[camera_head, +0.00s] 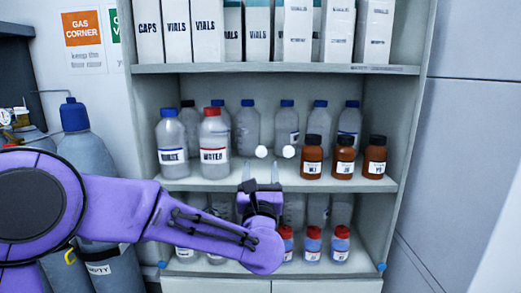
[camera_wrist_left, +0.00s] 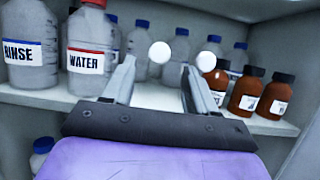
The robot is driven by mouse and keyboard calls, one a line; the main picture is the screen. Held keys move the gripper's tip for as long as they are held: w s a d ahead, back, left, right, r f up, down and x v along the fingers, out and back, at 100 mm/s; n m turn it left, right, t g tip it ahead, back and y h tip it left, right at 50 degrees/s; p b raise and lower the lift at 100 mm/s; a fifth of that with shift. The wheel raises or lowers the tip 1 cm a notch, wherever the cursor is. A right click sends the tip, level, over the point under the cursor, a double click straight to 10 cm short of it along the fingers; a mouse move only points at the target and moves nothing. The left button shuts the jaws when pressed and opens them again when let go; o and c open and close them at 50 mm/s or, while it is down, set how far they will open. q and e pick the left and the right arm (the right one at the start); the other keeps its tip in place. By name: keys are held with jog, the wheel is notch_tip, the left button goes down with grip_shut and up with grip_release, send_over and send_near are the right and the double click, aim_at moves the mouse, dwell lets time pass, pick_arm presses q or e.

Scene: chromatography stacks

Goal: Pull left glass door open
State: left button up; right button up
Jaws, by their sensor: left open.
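Two white round knobs stand side by side in front of the middle shelf. The left knob (camera_head: 261,151) and the right knob (camera_head: 289,151) appear to belong to clear glass doors, whose panes I cannot make out. My left gripper (camera_head: 261,170) is open and empty just below the left knob in the head view. In the left wrist view, the left knob (camera_wrist_left: 160,53) shows between and just beyond the two fingertips (camera_wrist_left: 158,65). The right knob (camera_wrist_left: 209,60) is to the right of the right finger. Contact is not visible. My right gripper is out of view.
The shelf cabinet (camera_head: 290,69) holds a water bottle (camera_head: 214,140), a rinse bottle (camera_head: 172,150), brown bottles (camera_head: 344,157) and boxes above. Gas cylinders (camera_head: 85,140) stand at left, behind my left arm. A grey wall panel (camera_head: 460,150) borders the right.

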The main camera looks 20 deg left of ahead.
aim_at(261, 153)
pick_arm(q)
jog(key=p+x, duration=0.2)
jog(key=x, duration=0.3)
jog(key=shift+r, duration=0.1)
jog(key=shift+w+a, duration=0.1)
jog(key=shift+w, duration=0.2)
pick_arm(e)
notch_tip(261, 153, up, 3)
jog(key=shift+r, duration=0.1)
